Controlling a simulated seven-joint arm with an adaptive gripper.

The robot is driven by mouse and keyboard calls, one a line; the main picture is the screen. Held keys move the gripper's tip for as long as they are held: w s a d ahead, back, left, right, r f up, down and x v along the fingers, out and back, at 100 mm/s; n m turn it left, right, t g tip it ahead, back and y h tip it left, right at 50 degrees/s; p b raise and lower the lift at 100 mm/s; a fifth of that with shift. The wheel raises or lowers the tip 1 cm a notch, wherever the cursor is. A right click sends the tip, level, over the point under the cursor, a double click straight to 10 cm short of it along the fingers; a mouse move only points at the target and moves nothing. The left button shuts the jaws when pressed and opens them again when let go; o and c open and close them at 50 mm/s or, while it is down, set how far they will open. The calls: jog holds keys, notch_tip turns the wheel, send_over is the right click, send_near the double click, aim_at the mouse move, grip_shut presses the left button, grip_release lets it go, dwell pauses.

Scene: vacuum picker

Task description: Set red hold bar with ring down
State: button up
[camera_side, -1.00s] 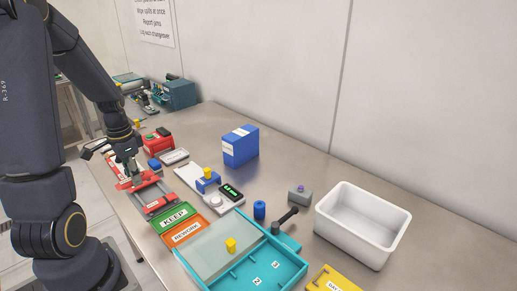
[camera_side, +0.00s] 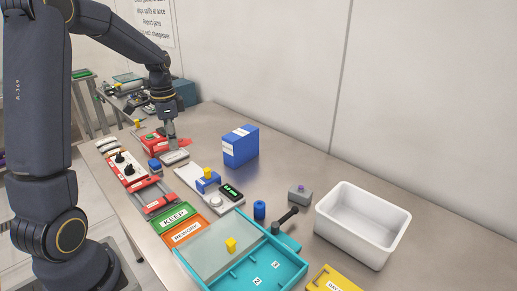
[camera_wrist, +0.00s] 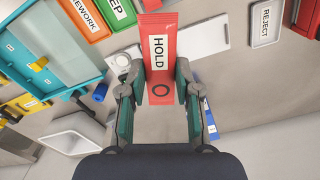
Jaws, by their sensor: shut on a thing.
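The red hold bar (camera_wrist: 160,40) fills the upper middle of the wrist view, with a white HOLD label and a dark ring mark near its lower end. My gripper (camera_wrist: 161,93) is shut on that lower end, one finger on each side. In the side view my gripper (camera_side: 171,144) points down just behind the grey-white REJECT plaque (camera_side: 174,157). The bar is hard to make out there, and whether it touches the table cannot be told. The REJECT plaque (camera_wrist: 267,20) lies to the right of the bar in the wrist view.
A red box (camera_side: 151,142) stands close left of my gripper. A red-and-white panel with black knobs (camera_side: 127,170) and a red-ended grey fixture (camera_side: 153,197) lie in front. A pale scale board (camera_side: 187,175) and blue box (camera_side: 240,146) are to the right.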

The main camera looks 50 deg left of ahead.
jog(key=w+d+f+m, duration=0.3)
jog(key=w+d, duration=0.4)
jog(key=d, duration=0.1)
jog(key=w+d+f+m, duration=0.2)
jog(key=w+d, duration=0.5)
send_over(272, 177)
jog(key=s, duration=0.1)
jog(key=f, duration=0.8)
jog(key=shift+s+d+f, duration=0.1)
jog(key=shift+d+f, duration=0.1)
jog(key=shift+f, duration=0.2)
jog(key=shift+w+f, duration=0.4)
jog(key=shift+f, duration=0.1)
jog(key=shift+w+f, duration=0.15)
jog(key=shift+f, duration=1.5)
jog(key=shift+f, duration=0.1)
jog(key=o, duration=1.1)
jog(key=shift+a, duration=0.1)
jog(key=shift+c, duration=0.2)
